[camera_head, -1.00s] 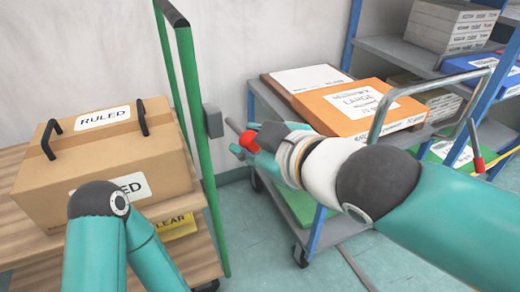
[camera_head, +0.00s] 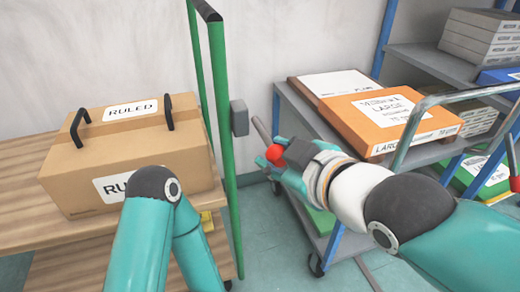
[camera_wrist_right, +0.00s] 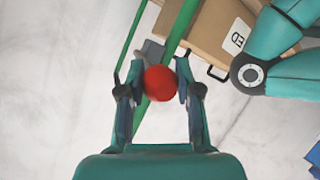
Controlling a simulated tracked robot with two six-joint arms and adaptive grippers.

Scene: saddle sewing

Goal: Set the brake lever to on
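The brake lever is a grey rod (camera_head: 262,130) with a red ball knob (camera_head: 275,153), beside a grey box (camera_head: 239,117) on the green post of the left cart. The rod slopes down to the right from near the box. My right gripper (camera_head: 270,163) is at the knob. In the right wrist view the red knob (camera_wrist_right: 160,83) sits between the two fingers, which are apart with narrow gaps beside it. The rod is mostly hidden behind the knob there. My left arm shows at the lower left, but its gripper is out of view.
A cardboard box marked RULED (camera_head: 135,150) stands on the wooden left cart (camera_head: 60,235). Right of the lever, another cart carries an orange box (camera_head: 385,118). The wall behind the lever is bare.

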